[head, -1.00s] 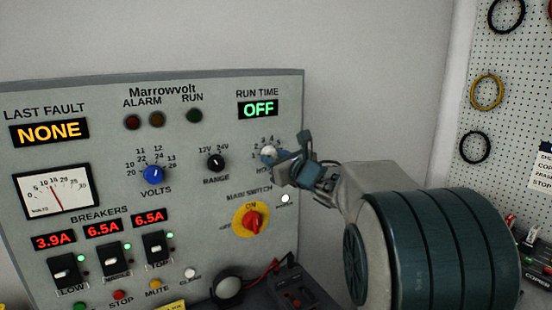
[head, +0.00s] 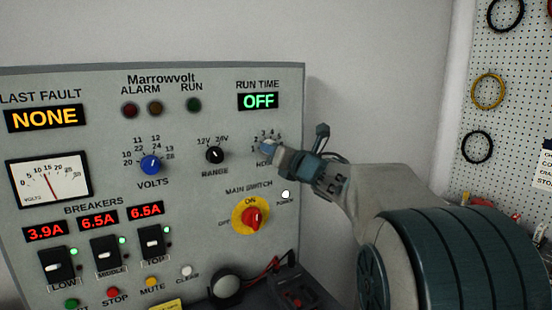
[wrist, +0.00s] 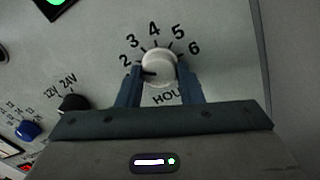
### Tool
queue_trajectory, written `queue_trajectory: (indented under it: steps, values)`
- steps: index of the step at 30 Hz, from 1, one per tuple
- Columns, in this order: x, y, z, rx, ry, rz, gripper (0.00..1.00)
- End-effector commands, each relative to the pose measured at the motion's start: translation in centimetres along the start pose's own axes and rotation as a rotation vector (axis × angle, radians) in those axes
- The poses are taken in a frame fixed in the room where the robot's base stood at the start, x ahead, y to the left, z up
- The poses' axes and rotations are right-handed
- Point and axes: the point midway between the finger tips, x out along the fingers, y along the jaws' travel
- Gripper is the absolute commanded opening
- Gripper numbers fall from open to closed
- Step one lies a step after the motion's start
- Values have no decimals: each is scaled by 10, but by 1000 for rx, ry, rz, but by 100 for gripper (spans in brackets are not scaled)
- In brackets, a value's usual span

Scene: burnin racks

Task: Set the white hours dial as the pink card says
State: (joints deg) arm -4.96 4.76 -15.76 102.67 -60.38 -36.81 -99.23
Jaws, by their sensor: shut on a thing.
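The white hours dial (wrist: 159,68) is on the grey panel, with black numbers 2 to 6 in an arc above it in the wrist view. A dark mark on its left side points left, below the 2. The 1 is hidden there by a finger. My gripper (wrist: 160,80) is shut on the dial, one blue finger at each side. In the head view my gripper (head: 272,152) covers most of the dial. The run time display (head: 258,101) reads OFF. No pink card is in view.
The black range knob (head: 215,155) is left of the dial, and the red main switch (head: 251,217) on its yellow plate is below. The blue volts knob (head: 151,164) is farther left. A pegboard (head: 520,110) with hanging rings stands at right.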

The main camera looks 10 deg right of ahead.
Motion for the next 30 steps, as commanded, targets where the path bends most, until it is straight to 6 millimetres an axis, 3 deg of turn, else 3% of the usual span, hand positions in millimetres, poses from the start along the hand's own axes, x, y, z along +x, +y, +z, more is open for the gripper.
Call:
queue_trajectory:
  steps: [30]
  values:
    - [0, 2, 1, 964, -56, -12, 10]
